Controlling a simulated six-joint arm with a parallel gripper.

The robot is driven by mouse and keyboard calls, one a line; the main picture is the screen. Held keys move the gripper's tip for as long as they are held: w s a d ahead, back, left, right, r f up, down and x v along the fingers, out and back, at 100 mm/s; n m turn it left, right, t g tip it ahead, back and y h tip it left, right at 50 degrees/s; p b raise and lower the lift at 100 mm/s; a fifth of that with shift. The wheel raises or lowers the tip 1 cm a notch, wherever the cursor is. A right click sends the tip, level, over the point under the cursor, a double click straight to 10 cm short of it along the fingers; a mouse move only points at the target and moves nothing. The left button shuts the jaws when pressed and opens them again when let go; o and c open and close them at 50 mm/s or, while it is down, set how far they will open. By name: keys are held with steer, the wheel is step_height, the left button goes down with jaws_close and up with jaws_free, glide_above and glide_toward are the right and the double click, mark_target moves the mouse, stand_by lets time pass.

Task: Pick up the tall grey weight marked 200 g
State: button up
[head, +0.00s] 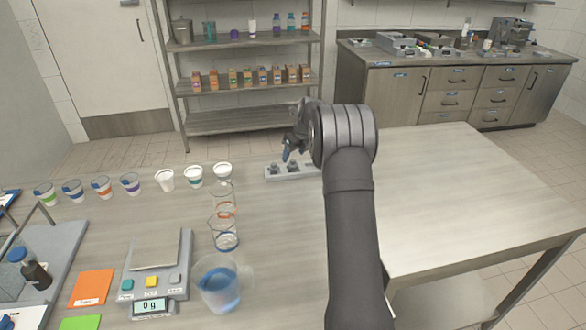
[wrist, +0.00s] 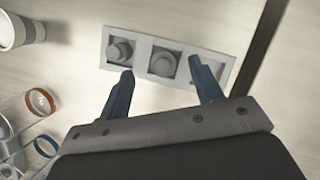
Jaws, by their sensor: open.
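A pale grey weight holder (head: 290,174) stands on the table, left of my arm. In the wrist view the holder (wrist: 147,36) has three square compartments in a row. A grey knobbed weight (wrist: 120,50) sits in the left one and another grey weight (wrist: 162,64) in the middle one. The right compartment is partly hidden by a finger, so I cannot tell what it holds. No 200 g marking is readable. My gripper (wrist: 161,70) is open, its blue fingers above the holder, with the middle weight in line between the tips. In the head view my gripper (head: 288,155) hangs over the holder.
Clear beakers (head: 222,236) and a blue-liquid beaker (head: 218,287) stand left of my arm. White cups (head: 194,177) stand left of the holder. A scale (head: 152,265) reads 0 g. The table right of my arm is clear.

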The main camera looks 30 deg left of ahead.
mark_target(293, 160)
steer(key=x, duration=0.4)
steer(key=shift+d+f, duration=0.25)
steer(key=shift+f, duration=0.2)
steer(key=shift+r, duration=0.1)
steer(key=c, duration=1.2)
